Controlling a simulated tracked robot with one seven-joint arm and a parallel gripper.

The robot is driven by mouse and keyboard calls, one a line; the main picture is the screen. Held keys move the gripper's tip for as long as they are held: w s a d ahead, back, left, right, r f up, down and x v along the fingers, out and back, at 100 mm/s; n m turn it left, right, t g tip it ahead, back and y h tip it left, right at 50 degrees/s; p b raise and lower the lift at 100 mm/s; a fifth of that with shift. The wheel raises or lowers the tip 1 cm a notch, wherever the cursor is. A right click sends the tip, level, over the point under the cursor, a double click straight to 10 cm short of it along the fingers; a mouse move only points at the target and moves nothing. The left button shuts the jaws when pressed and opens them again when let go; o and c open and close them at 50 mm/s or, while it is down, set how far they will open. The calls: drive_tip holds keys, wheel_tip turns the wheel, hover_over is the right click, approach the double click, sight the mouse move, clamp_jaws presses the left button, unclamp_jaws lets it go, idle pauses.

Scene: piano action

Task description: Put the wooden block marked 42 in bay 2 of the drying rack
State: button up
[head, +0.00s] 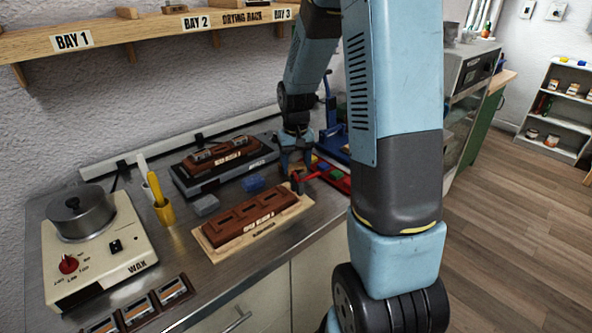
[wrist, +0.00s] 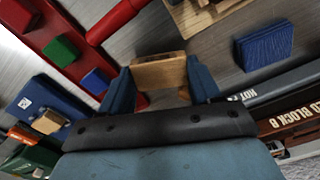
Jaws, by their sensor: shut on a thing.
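My gripper (head: 297,170) is low over the bench, near the right end of the brown block on a pale board (head: 207,243). In the wrist view its two blue fingers (wrist: 160,82) are shut on a small pale wooden block (wrist: 158,72). No number can be read on the block's visible face, so I cannot tell if it is marked 42. The drying rack (head: 110,36) is a wooden wall shelf at the upper left, away from my gripper. Its bay 2 label (head: 195,22) is on the front edge, between bay 1 (head: 72,42) and bay 3 (head: 283,14).
A red tray (wrist: 133,12) with coloured blocks lies beside my gripper. A second brown block (head: 225,153) sits on a dark plate. Small items lie on the rack.

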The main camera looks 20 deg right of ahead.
drive_tip(key=shift+f, duration=1.2)
drive_tip(key=shift+f, duration=0.1)
drive_tip(key=o, duration=1)
